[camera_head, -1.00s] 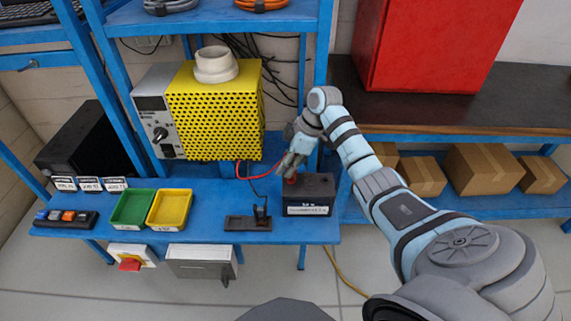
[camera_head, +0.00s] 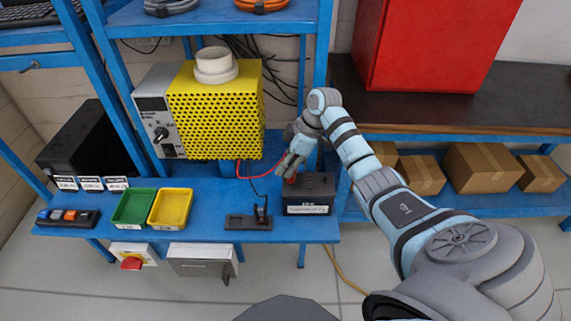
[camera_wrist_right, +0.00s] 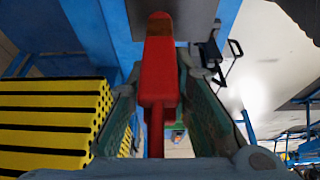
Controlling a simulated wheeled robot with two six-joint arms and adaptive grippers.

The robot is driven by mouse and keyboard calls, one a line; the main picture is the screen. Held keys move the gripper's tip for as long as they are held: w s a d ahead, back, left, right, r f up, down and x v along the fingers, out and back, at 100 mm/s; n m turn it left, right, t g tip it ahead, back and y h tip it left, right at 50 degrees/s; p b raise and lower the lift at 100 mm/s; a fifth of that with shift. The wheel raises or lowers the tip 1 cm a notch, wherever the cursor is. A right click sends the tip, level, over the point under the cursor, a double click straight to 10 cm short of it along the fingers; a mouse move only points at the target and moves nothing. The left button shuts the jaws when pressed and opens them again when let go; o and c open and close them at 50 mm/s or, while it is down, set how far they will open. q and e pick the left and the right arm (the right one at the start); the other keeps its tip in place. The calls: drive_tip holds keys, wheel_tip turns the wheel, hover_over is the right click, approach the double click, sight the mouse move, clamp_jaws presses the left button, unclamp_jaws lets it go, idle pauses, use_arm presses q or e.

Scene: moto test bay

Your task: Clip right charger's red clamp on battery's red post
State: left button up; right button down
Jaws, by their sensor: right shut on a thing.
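The red clamp (camera_wrist_right: 158,75) is between the fingers of my right gripper (camera_wrist_right: 150,105), which is shut on it. Its coppery tip points to the top of the right wrist view. In the head view my right gripper (camera_head: 291,166) is just above the back left part of the black battery (camera_head: 316,192). A little red shows under the fingers; I cannot tell whether it is clamp or red post, or whether they touch. A red cable (camera_head: 262,160) runs from below the yellow perforated box (camera_head: 215,115) towards the gripper. My left gripper is out of view.
A black clamp stand (camera_head: 248,222) is left of the battery on the blue bench (camera_head: 205,222). Green (camera_head: 134,208) and yellow (camera_head: 170,208) trays sit farther left. A blue shelf post (camera_head: 322,90) rises close behind my gripper.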

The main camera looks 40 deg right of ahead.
drive_tip(key=shift+r, duration=0.1)
drive_tip(key=shift+p, duration=0.45)
idle(0.6)
drive_tip(key=shift+p, duration=0.35)
drive_tip(key=shift+f+b, duration=0.35)
drive_tip(key=shift+f, duration=0.3)
drive_tip(key=c, duration=1.4)
unclamp_jaws()
drive_tip(key=shift+o, duration=0.2)
drive_tip(key=shift+r, duration=0.1)
